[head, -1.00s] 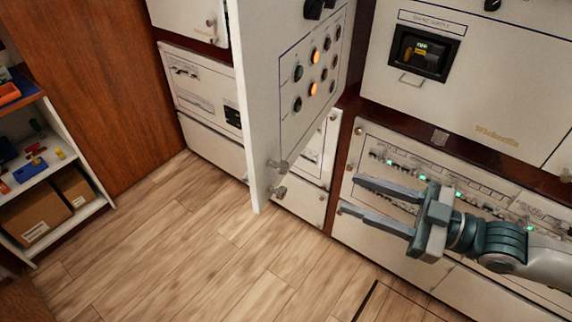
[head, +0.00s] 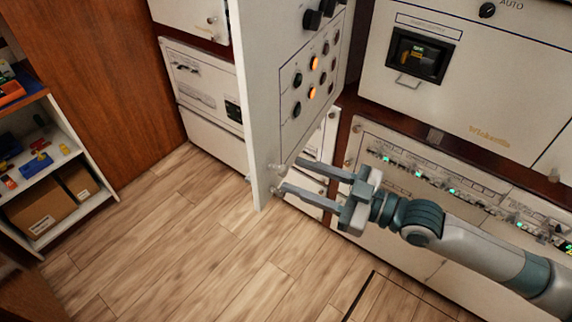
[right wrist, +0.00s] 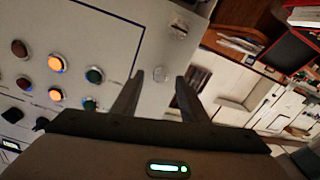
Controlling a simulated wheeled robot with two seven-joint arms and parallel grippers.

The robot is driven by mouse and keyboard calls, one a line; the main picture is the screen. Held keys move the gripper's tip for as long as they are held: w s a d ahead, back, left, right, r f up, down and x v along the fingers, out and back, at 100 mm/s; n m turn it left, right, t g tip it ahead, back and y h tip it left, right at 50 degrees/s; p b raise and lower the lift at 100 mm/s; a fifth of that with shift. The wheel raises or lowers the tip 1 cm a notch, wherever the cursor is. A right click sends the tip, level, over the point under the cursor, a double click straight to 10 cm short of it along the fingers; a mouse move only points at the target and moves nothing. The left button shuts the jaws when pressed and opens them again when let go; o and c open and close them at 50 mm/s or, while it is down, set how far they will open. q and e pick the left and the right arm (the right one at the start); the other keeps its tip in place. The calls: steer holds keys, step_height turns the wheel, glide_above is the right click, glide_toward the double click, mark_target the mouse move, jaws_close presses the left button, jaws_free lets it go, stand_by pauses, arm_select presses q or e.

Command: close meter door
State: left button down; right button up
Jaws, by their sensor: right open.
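The meter door (head: 264,90) is a white panel standing open, swung out from the cabinet row in the head view. Its face carries black knobs and lit and dark buttons, and small metal latches sit at its lower corner. My right gripper (head: 290,175) is open and empty, its fingers pointing left at that lower corner. I cannot tell whether they touch it. My left gripper is not in view.
White cabinets (head: 465,90) line the right, with a small dark display window (head: 420,56). A lower panel with green lights (head: 420,173) lies behind my right arm. A shelf (head: 75,148) with boxes stands at the left. The wooden floor (head: 175,240) is clear.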

mark_target(286, 171)
steer(key=shift+p+x, duration=0.55)
steer(key=shift+x, duration=1.5)
steer(key=shift+c, duration=0.2)
jaws_close()
